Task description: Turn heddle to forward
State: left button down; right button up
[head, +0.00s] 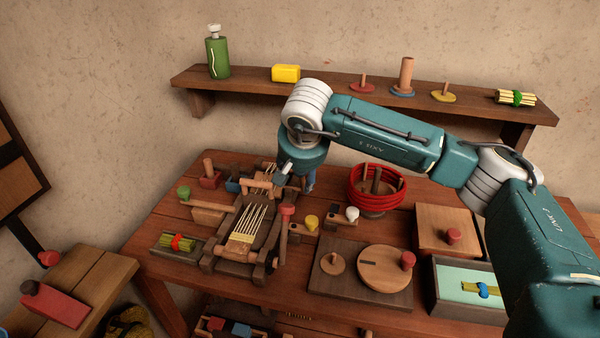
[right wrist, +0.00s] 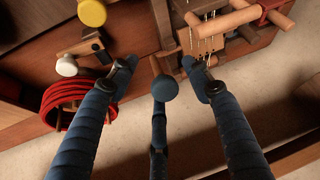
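A small wooden loom (head: 232,257) with pale warp threads (head: 250,222) stands on the left part of the table. A light wooden bar, which looks like the heddle (head: 262,181), crosses its far part; I cannot tell its setting. My right gripper (head: 297,180) hangs just right of this bar, pointing down, partly hidden by its own wrist. In the right wrist view the blue fingers (right wrist: 163,75) are spread with nothing between them. The loom's wooden parts (right wrist: 212,43) show beside the right-hand finger; contact is unclear. My left gripper is not in view.
A red-coiled basket (head: 377,190) stands right of the gripper. Yellow and white knobs (head: 312,222) sit on blocks right of the loom. A board with a round disc (head: 385,272) is at front centre. A wall shelf (head: 340,97) runs behind my arm.

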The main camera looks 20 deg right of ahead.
jog(key=shift+a, duration=0.1)
jog(key=shift+r, duration=0.25)
jog(key=v, duration=1.1)
jog(key=shift+s+r, duration=0.25)
jog(key=shift+f, duration=0.1)
